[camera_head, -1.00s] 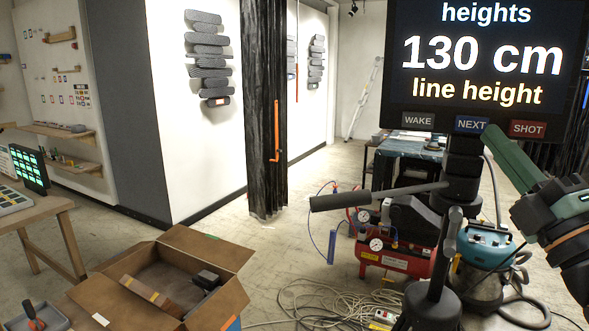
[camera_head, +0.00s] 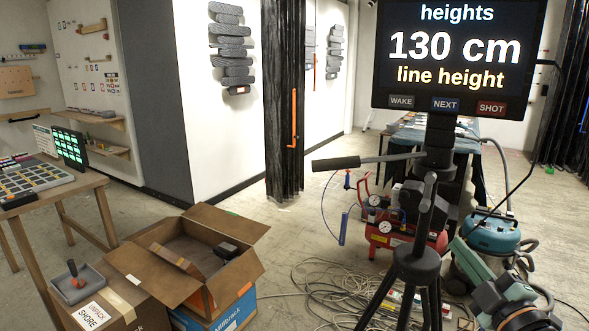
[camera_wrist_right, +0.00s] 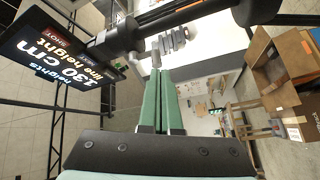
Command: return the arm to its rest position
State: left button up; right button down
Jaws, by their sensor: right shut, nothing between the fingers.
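My right arm comes in at the lower right of the head view. Its green gripper (camera_head: 460,246) points up and to the left, low in front of the blue vacuum cleaner. In the right wrist view the two long green fingers (camera_wrist_right: 160,74) lie together with nothing between them. The wrist view also shows the screen and its stand close by on the left. My left gripper is in neither view.
A screen reading "130 cm line height" (camera_head: 455,50) stands on a black tripod (camera_head: 416,262) beside my right arm. Behind are a vacuum cleaner (camera_head: 492,235) and red compressor (camera_head: 385,240). Cables cover the floor. An open cardboard box (camera_head: 255,283) and table (camera_head: 75,190) are left.

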jog(key=s+a+f+m+g, duration=0.2)
jog(key=f, duration=0.7)
jog(key=s+a+f+m+g, duration=0.1)
jog(key=s+f+m+g, duration=0.15)
jog(key=f, duration=0.55)
jog(key=s+a+f+m+g, duration=0.1)
jog(key=s+a+f+m, duration=0.15)
jog(key=f, duration=0.65)
jog(key=s+a+f+m+g, duration=0.2)
jog(key=s+a+f, duration=0.1)
jog(key=s+f, duration=0.5)
jog(key=s+a+f+m+g, duration=0.2)
jog(key=s+a+f+m, duration=0.1)
jog(key=s+f, duration=0.5)
jog(key=shift+s+a+f+p, duration=0.2)
jog(key=shift+s+p, duration=0.1)
jog(key=shift+s, duration=0.15)
jog(key=shift+g, duration=0.25)
